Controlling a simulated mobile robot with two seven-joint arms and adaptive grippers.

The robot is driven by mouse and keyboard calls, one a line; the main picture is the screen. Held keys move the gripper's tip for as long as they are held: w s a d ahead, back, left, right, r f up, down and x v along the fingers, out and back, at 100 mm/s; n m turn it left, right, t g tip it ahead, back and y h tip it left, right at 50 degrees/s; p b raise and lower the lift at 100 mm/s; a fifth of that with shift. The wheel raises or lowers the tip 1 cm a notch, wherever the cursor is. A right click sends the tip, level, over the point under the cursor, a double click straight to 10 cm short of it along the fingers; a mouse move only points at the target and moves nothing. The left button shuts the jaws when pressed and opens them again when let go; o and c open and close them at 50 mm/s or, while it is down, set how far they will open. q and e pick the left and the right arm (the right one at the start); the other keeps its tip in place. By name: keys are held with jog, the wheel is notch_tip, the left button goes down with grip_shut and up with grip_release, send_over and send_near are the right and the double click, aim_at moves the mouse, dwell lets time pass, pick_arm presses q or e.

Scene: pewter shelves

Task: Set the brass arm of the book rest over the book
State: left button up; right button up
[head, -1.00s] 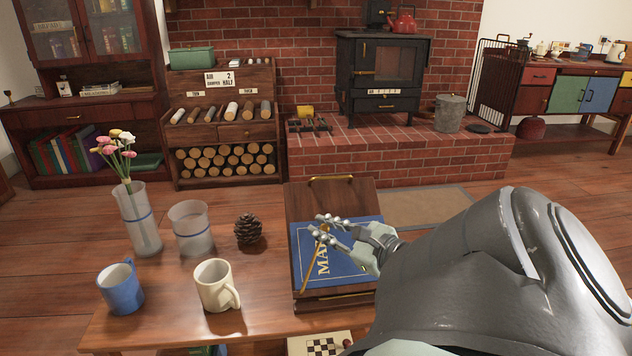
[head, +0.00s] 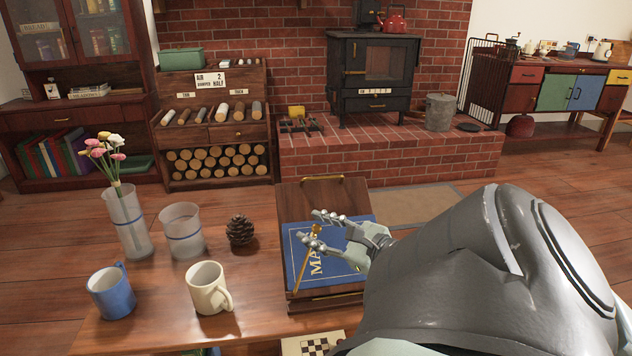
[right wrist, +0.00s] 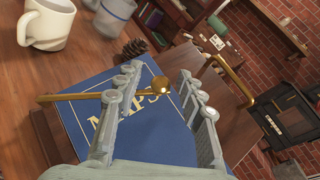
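The blue book (head: 334,268), lettered "MAPS", lies on the wooden book rest (head: 323,192). The slim brass arm (head: 303,271) rises from the rest's near left side and slants over the left part of the cover, ending in a round knob. The book and arm also show in the right wrist view, the book (right wrist: 150,137) behind the arm's knob (right wrist: 160,85). My right gripper (head: 318,227) is over the book, fingers apart on either side of the knob; it also shows in the right wrist view (right wrist: 163,88). Contact with the knob is unclear. My left gripper is not in view.
On the table left of the rest are a cream mug (head: 208,288), a blue mug (head: 111,293), a pinecone (head: 240,231), a frosted tumbler (head: 183,232) and a flower vase (head: 127,222). A chequered board (head: 313,345) shows below the near edge.

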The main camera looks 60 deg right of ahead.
jog(key=v, duration=0.7)
jog(key=shift+s, duration=0.1)
jog(key=shift+c, duration=0.4)
